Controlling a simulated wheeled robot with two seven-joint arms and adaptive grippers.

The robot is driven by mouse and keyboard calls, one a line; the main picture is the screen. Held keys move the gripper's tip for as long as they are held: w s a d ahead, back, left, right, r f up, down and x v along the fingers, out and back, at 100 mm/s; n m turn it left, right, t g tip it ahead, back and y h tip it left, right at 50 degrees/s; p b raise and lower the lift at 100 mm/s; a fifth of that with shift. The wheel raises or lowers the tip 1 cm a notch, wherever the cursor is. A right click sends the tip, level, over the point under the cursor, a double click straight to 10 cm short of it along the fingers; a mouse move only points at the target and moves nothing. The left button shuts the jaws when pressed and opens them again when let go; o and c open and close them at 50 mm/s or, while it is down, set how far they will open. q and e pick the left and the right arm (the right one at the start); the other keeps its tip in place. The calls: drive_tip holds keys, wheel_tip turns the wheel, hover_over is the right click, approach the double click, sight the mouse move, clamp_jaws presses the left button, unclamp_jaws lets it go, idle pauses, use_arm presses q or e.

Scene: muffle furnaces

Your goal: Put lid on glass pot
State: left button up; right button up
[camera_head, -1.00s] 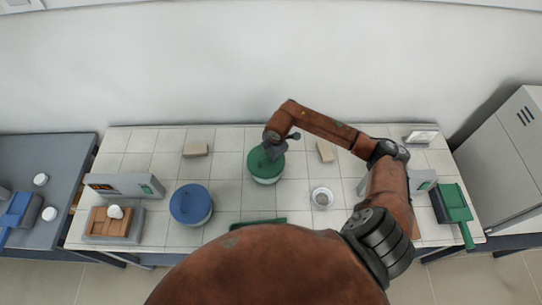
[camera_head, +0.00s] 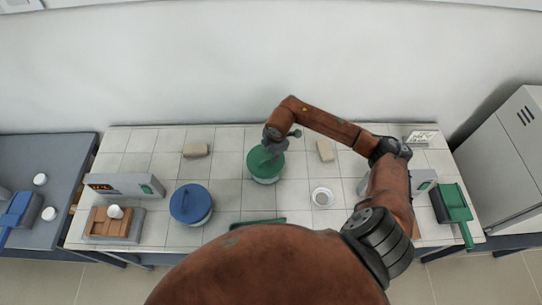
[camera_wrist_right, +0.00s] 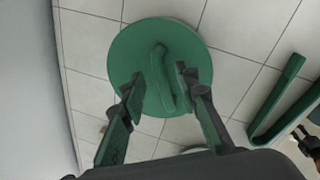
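A green round lid (camera_head: 265,163) sits on the glass pot (camera_head: 266,180) at the middle of the tiled table. Only a thin band of the pot's side shows below the lid. The lid (camera_wrist_right: 185,68) also fills the middle of the right wrist view, with its bar handle (camera_wrist_right: 164,80) on top. My right gripper (camera_head: 272,148) is over the lid. In the wrist view its fingers (camera_wrist_right: 160,82) are spread on both sides of the handle, with gaps beside it. My left gripper is not in view.
A blue-lidded pot (camera_head: 190,204) stands to the left. Beige blocks (camera_head: 195,150) (camera_head: 325,151) lie toward the back. A green bar-shaped object (camera_head: 258,222) lies at the front, partly hidden by my body. Bare tiles surround the green lid.

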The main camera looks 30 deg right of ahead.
wheel_tip(320, 180, up, 10)
drive_tip(key=s, duration=0.2)
drive_tip(key=shift+s+f, duration=0.1)
drive_tip(key=shift+f, duration=0.1)
